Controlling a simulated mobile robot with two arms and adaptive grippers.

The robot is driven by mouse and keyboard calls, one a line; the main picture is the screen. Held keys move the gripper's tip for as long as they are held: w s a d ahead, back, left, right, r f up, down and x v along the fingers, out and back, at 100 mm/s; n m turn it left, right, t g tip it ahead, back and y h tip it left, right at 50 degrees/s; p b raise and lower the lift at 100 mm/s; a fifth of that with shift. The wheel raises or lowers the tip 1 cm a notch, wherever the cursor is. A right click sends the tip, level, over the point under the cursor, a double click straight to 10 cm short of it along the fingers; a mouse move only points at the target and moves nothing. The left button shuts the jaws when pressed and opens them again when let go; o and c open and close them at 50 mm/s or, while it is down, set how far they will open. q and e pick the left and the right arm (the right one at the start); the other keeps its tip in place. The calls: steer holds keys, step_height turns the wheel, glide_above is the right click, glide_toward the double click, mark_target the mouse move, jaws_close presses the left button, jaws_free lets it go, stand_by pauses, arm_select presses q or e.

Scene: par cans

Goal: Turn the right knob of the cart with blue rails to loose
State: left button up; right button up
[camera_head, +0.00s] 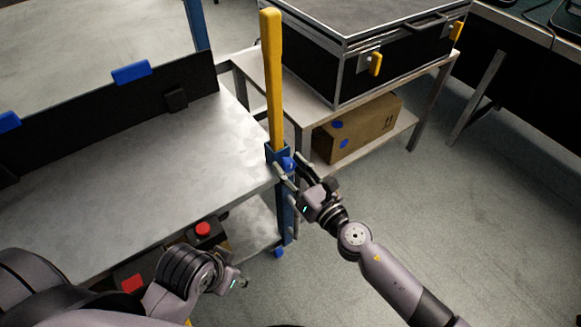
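The cart with blue rails (130,165) stands at the left, with a grey metal top. Its blue corner post (286,215) carries an upright yellow handle (273,80). The blue right knob (288,163) sits on that post, just below the handle. My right gripper (290,163) reaches in from the right, with its fingers apart on either side of the knob. I cannot tell if they touch it. My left gripper (238,282) is low in front of the cart, away from the knob. Its fingers are too small to read.
A low table (258,72) behind the cart bears a black case with silver edges (400,65). A cardboard box (358,128) lies on its lower shelf. Red buttons (203,229) show under the cart top. The floor at the right (480,220) is clear.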

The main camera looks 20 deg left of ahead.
steer(key=shift+o, duration=0.6)
steer(key=shift+r, duration=0.1)
steer(key=shift+d, duration=0.1)
steer(key=v, duration=1.2)
